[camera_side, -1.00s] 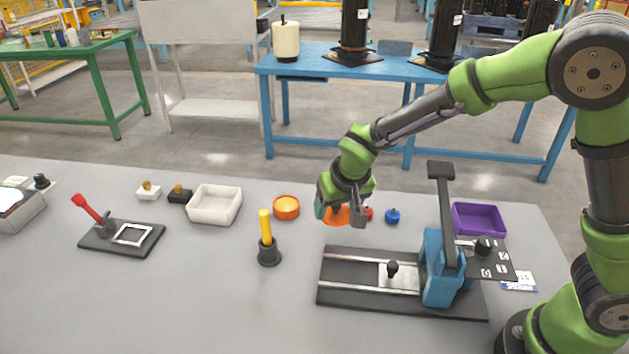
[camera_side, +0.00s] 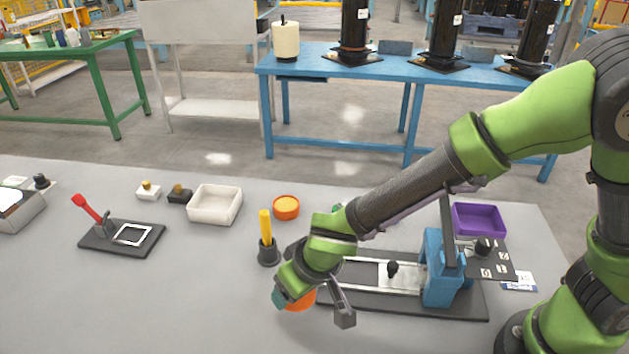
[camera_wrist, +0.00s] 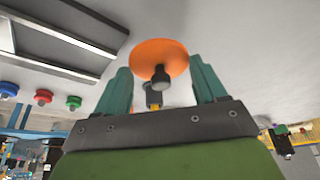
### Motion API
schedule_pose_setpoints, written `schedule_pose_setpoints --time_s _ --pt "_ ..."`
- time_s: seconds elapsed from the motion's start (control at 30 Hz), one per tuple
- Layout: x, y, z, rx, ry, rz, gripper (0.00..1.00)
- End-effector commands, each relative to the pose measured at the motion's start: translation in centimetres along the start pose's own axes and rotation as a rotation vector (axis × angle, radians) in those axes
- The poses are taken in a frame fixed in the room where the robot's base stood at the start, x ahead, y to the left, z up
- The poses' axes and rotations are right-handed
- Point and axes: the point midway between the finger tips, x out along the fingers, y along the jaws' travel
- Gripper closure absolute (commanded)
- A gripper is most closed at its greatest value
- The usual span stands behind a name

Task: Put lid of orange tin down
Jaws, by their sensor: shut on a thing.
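The orange lid (camera_side: 301,300) is in my gripper (camera_side: 312,306), low over the front of the grey table, left of the black rail fixture. Whether it touches the table I cannot tell. In the wrist view the lid (camera_wrist: 160,55) is a round orange disc with a black knob (camera_wrist: 161,76), and the teal fingers of my gripper (camera_wrist: 161,82) stand on either side of it. The orange tin (camera_side: 286,207) stands uncovered farther back on the table, its inside yellow-orange.
A yellow-handled tool in a black holder (camera_side: 267,245) stands close behind my gripper. The rail fixture with a blue block (camera_side: 440,268) is to the right. A white tray (camera_side: 214,204) and purple tray (camera_side: 478,219) stand behind. The front left table is clear.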

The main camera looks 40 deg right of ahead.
Motion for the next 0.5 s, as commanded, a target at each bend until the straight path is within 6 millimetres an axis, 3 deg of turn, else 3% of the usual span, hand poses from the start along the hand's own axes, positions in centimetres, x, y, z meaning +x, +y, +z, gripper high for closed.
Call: schedule_pose_setpoints --time_s 0.3,0.5 --pt "3.5 -4.4 -6.1 0.003 0.000 0.000 0.58" --pt "4.4 -5.7 -7.8 0.001 0.000 0.000 0.58"
